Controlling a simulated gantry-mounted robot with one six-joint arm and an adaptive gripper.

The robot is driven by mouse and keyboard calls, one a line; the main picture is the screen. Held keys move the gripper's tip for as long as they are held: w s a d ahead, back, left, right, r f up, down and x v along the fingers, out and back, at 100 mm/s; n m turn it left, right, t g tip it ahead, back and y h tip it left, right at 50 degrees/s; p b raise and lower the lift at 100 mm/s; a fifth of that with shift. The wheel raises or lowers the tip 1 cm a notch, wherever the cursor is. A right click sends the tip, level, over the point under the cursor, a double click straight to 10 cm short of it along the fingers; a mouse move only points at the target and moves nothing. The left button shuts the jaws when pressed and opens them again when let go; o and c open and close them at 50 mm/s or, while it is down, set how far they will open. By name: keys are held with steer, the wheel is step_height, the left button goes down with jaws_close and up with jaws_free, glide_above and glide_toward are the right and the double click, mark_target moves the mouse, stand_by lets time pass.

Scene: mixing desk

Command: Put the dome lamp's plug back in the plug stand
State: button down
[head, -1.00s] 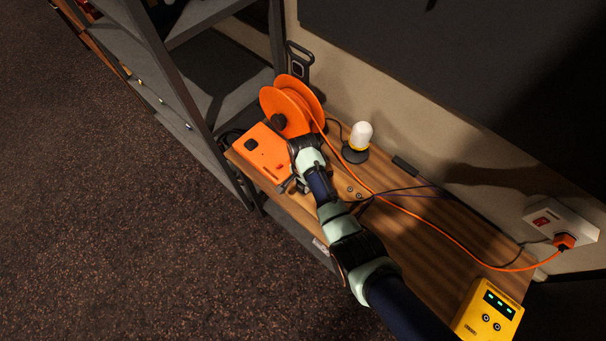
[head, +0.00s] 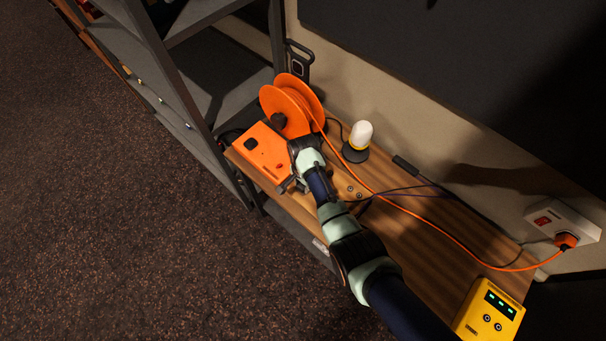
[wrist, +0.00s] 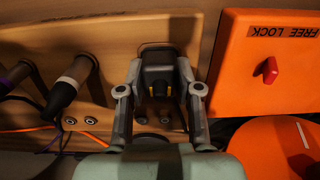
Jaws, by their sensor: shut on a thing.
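The dome lamp (head: 357,143), a white dome with a yellow band on a dark base, stands upright at the back of the wooden desk in the head view. My gripper (wrist: 160,74) is shut on a dark plug (wrist: 158,62), with one finger on each side of it. Two pale yellowish strips show on the plug's near face. The plug is over a wooden surface; I cannot tell whether it touches it or is seated. In the head view my gripper (head: 300,184) is beside the orange box, and the plug is hidden.
An orange box (head: 264,151) and orange cable reel (head: 289,103) are close to my gripper. Dark and brown cylindrical pieces (wrist: 72,82) stand left in the wrist view. An orange cable crosses the desk to a white socket strip (head: 566,218). A yellow box (head: 488,311) sits front right.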

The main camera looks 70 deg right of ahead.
steer(key=shift+f, duration=0.1)
steer(key=c, duration=0.7)
jaws_free()
step_height(320, 180, up, 12)
stand_by(0.4)
